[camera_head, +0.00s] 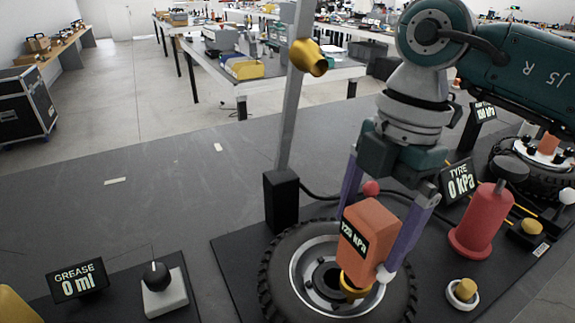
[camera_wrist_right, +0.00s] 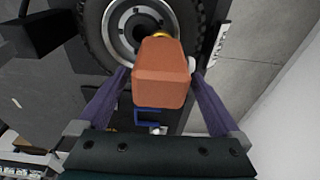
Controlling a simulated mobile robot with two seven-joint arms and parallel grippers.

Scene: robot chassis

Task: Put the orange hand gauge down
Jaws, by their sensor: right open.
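The orange hand gauge (camera_head: 368,232), a block with a "120 kPa" display and a yellow ring at its lower end, is over the hub area of the black tyre (camera_head: 278,262) in the head view. My right gripper (camera_head: 364,243) is open, with its two purple fingers on either side of the gauge. In the right wrist view the gauge (camera_wrist_right: 160,75) lies between the spread fingers, with gaps visible at both sides. I cannot tell whether the gauge's lower end rests on the wheel. My left gripper is not in view.
A red cylinder (camera_head: 480,222) and a "TYRE 0 kPa" display (camera_head: 461,180) stand right of the wheel. A yellow button (camera_head: 465,289) is at the front right. A grey post (camera_head: 290,120) rises behind the wheel. A "GREASE 0 ml" display (camera_head: 77,280) and a black-knobbed box (camera_head: 163,292) are left.

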